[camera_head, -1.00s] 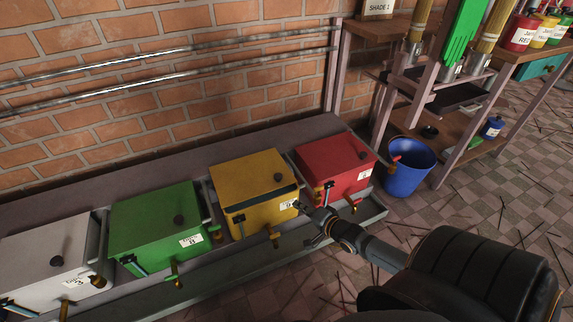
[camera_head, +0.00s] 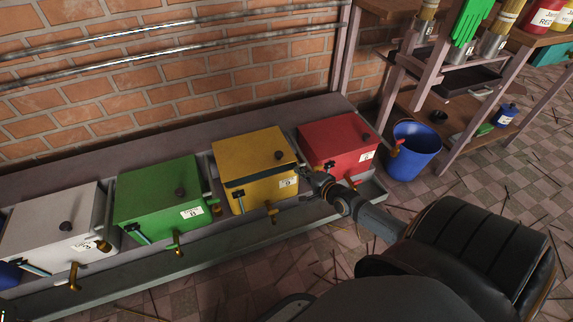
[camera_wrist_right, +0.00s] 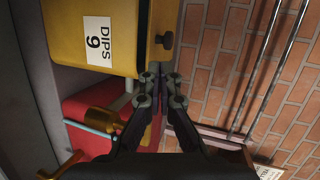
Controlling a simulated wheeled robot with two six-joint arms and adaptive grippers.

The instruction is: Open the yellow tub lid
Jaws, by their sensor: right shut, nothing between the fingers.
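The yellow tub (camera_head: 262,194) stands between the green and red tubs in the head view. Its flat yellow lid (camera_head: 245,152) has a dark knob (camera_head: 279,155) and lies over the top. A dark band shows along the lid's front edge; I cannot tell how wide a gap it is. My right gripper (camera_head: 303,174) is at the tub's front right corner, near lid height. In the right wrist view the gripper (camera_wrist_right: 160,88) is shut and empty, close to the lid edge and knob (camera_wrist_right: 163,40). The tub's label (camera_wrist_right: 97,40) reads DIPS 9. My left gripper is not in view.
The red tub (camera_head: 338,142) with its tap is close to the right of my gripper. The green tub (camera_head: 155,200) and white tub (camera_head: 55,225) stand left. A blue bucket (camera_head: 415,155) and a shelf rack (camera_head: 455,120) are at right. Metal pipes (camera_head: 170,47) cross the wall.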

